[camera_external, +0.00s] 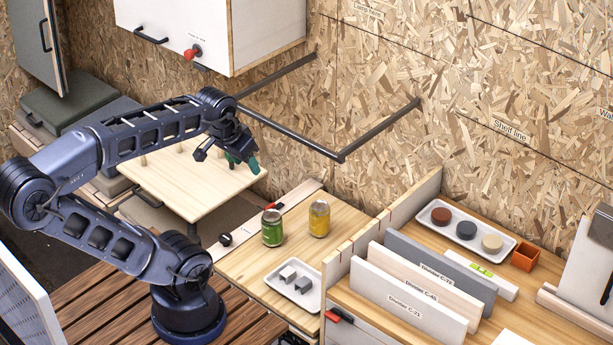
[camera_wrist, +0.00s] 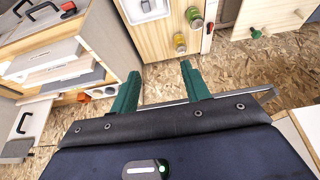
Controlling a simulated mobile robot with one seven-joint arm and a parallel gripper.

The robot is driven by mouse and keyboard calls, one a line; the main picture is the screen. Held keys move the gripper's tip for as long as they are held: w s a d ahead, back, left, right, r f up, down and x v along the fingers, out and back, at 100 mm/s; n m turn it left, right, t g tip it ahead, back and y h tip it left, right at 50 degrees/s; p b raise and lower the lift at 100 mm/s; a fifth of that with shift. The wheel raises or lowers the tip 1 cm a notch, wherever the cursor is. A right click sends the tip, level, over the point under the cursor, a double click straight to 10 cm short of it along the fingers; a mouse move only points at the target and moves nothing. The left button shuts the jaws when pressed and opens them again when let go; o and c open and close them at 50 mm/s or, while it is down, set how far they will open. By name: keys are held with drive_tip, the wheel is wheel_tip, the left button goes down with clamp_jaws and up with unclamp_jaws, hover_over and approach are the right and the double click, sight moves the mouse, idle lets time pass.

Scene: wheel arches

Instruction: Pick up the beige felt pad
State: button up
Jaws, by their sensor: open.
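The beige felt pad (camera_external: 492,243) is a small round disc in the external view. It lies at the right end of a white tray (camera_external: 478,251) on the right-hand wooden bench. A dark grey pad (camera_external: 466,230) and a reddish-brown pad (camera_external: 441,216) lie beside it in a row. My gripper (camera_external: 243,163) has green fingers and is far to the left of the tray, raised in the air. In the wrist view my gripper (camera_wrist: 158,82) is open with nothing between its fingers. I cannot make out the beige pad in the wrist view.
Upright divider panels (camera_external: 408,300) stand in front of the pad tray. An orange box (camera_external: 525,257) is to its right. A green jar (camera_external: 272,228), a yellow jar (camera_external: 319,218) and a small tray with blocks (camera_external: 296,298) occupy the middle bench. A dark rail (camera_external: 300,139) projects behind my gripper.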

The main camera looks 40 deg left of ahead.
drive_tip(key=o, duration=0.3)
drive_tip(key=shift+o, duration=0.2)
drive_tip(key=w+d+r+m+g, duration=0.1)
drive_tip(key=w+d+r+m, duration=0.15)
drive_tip(key=w, duration=0.45)
drive_tip(key=w+d+r+m, duration=0.1)
drive_tip(key=w+d+r, duration=0.1)
drive_tip(key=w+d, duration=0.3)
drive_tip(key=m+g+h, duration=0.1)
drive_tip(key=m+g, duration=0.2)
drive_tip(key=m, duration=0.9)
hover_over(499, 243)
drive_tip(key=a, duration=0.1)
wheel_tip(499, 243, down, 22)
drive_tip(key=f, duration=1.1)
drive_tip(key=shift+d, duration=0.4)
